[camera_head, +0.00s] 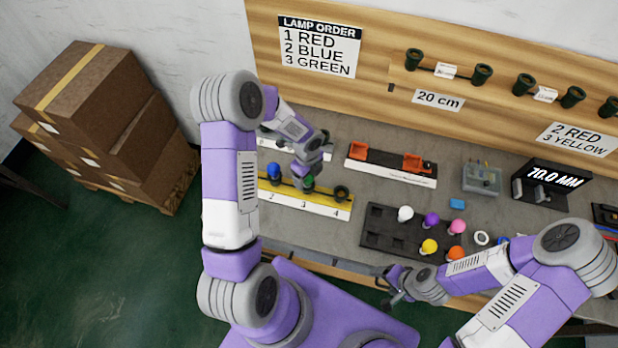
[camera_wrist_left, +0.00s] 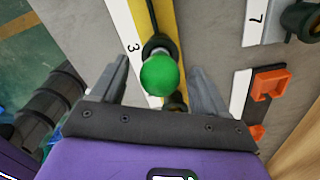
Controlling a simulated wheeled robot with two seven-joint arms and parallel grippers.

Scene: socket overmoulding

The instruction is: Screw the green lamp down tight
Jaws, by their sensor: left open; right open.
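The green lamp (camera_wrist_left: 160,75) stands in the socket marked 3 on the yellow and white strip (camera_wrist_left: 127,22). In the head view only a bit of the green lamp (camera_head: 309,181) shows under my left gripper (camera_head: 309,178). In the left wrist view, my left gripper (camera_wrist_left: 158,82) is open with its fingers on either side of the lamp, apart from it. How far the lamp is screwed in cannot be told. My right gripper (camera_head: 391,287) is open and empty near the table's front edge, right of centre.
A blue lamp (camera_head: 274,171) stands in socket 2, and socket 4 (camera_head: 342,192) is empty. A dark tray (camera_head: 376,237) holds several lamps. Orange holders (camera_head: 413,161) sit behind the strip. A display (camera_head: 552,181) reads 70.0 MM.

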